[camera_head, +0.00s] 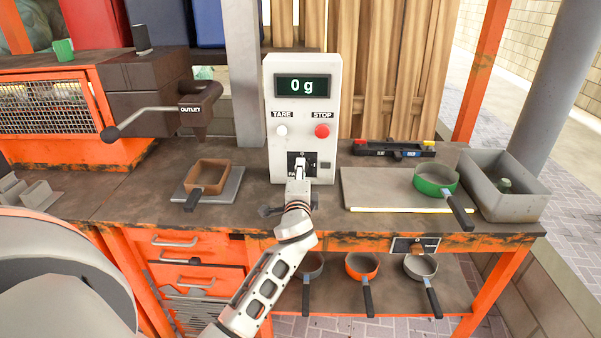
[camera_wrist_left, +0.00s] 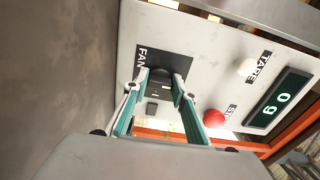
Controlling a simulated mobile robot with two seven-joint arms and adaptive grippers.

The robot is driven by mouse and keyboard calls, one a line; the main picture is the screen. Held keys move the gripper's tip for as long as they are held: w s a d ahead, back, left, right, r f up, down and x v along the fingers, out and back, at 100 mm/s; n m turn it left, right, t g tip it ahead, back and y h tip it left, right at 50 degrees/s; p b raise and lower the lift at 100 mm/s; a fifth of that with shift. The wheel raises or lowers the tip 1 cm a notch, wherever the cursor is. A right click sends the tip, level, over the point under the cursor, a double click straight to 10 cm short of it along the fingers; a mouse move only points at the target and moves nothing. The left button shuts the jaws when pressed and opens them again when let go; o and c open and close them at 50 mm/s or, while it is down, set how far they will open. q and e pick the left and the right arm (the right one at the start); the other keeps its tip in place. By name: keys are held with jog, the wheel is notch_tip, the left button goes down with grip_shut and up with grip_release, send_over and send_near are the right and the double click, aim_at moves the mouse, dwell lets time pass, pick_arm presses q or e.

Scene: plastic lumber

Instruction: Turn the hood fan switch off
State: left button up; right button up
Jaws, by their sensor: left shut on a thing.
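The fan switch is on a dark plate marked FAN (camera_wrist_left: 178,63), low on the front of a white control box (camera_head: 265,120). My left gripper (camera_head: 300,168) is at this plate, with its arm reaching up from below. In the left wrist view my left gripper (camera_wrist_left: 167,80) has its two teal-edged fingers on either side of a dark part of the switch and is shut on it. The fingers hide much of the switch, so its position is hard to read. My right gripper is not in view.
The box bears a "0 g" display (camera_head: 303,86), a white TARE button (camera_head: 281,130) and a red STOP button (camera_head: 322,131). A brown pan (camera_head: 208,176) sits to the left, below an outlet lever (camera_head: 140,118). A green pan (camera_head: 435,178) and a grey bin (camera_head: 513,205) stand to the right.

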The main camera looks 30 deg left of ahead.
pick_arm(q)
jog(key=o, duration=1.1)
jog(key=v, duration=1.2)
jog(key=shift+s, duration=0.1)
